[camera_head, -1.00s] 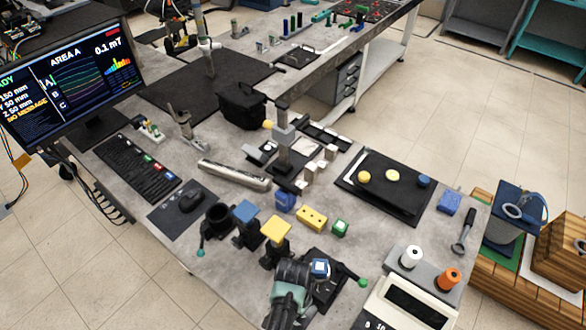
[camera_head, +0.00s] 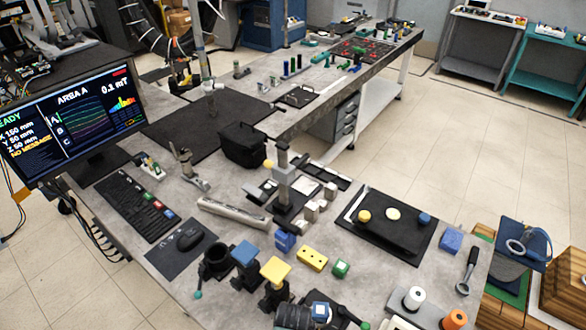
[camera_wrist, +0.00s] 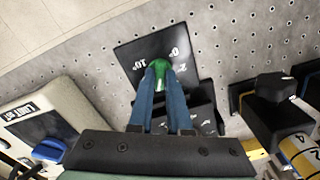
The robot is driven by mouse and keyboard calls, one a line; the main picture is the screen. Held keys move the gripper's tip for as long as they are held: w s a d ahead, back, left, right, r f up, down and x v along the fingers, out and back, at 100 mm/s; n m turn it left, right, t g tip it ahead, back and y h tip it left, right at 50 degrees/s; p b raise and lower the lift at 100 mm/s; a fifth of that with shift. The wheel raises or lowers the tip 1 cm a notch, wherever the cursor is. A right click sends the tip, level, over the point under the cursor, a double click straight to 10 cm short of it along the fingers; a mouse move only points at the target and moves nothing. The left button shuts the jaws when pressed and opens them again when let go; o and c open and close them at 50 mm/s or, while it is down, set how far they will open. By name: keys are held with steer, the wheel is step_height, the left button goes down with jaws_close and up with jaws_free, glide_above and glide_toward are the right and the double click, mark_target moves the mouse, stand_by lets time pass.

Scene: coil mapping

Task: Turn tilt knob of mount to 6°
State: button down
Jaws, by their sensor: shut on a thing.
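In the wrist view, the mount's black plate (camera_wrist: 150,50) stands on the perforated bench top. It has white degree marks; "10°" reads on the left, and "0" and "2" on the right. My gripper (camera_wrist: 161,68) has two blue fingers, shut on a green knob (camera_wrist: 161,66) in front of the plate. The fingers cover part of the knob and the scale, so I cannot read the set angle. In the head view, my gripper (camera_head: 318,311) is at the bottom edge, and the mount is mostly cut off or hidden behind it.
A black device with a round knob (camera_wrist: 276,86) stands right of the mount in the wrist view; a pale box (camera_wrist: 50,125) with a blue knob stands left.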

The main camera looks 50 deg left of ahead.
steer(key=c, duration=0.9)
jaws_free()
steer(key=shift+o, duration=0.2)
steer(key=shift+r, duration=0.1)
step_height(320, 180, up, 13)
